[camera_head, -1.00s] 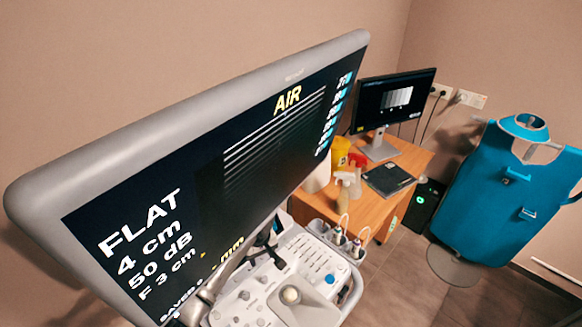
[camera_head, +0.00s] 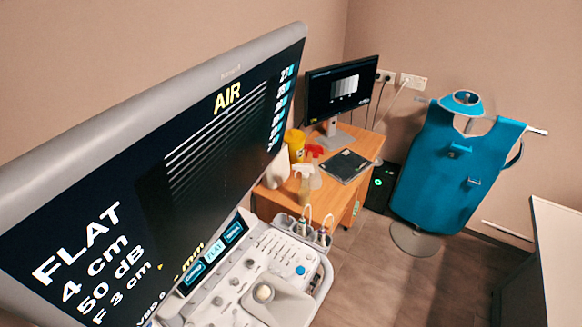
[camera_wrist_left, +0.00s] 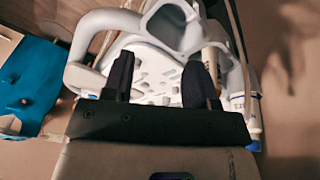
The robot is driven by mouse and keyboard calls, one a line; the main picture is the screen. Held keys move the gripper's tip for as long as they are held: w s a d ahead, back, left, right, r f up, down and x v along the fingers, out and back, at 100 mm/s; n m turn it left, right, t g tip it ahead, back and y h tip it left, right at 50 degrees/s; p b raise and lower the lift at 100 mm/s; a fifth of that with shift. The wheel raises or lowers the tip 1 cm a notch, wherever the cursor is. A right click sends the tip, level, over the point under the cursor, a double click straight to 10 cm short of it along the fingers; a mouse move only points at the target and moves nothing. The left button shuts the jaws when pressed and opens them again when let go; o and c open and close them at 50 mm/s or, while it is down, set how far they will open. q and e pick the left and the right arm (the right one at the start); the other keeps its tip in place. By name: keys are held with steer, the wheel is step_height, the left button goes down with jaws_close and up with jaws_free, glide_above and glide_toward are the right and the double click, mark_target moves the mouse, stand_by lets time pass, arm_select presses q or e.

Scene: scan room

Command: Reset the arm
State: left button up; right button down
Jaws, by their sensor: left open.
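My left gripper (camera_wrist_left: 158,68) shows in the left wrist view. Its two dark fingers stand apart with nothing held between them. Neither arm shows in the head view, and my right gripper is not in view.
A large monitor (camera_head: 140,170) fills the left, above a console (camera_head: 262,268). Behind are a wooden desk (camera_head: 335,192) with a smaller monitor (camera_head: 341,90), and a blue apron (camera_head: 440,180) on a stand. A white-topped surface (camera_head: 560,250) is at right.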

arm_select(q)
steer(key=s+a+r+m, duration=0.1)
steer(key=s+a+r, duration=0.3)
steer(key=s, duration=0.5)
step_height(320, 180, up, 20)
steer(key=t+p, duration=0.1)
steer(key=p, duration=1.8)
steer(key=shift+s+d+m+y, duration=0.15)
steer(key=shift+d+m+y, duration=0.15)
steer(key=shift+y, duration=0.1)
steer(key=shift+r, duration=0.1)
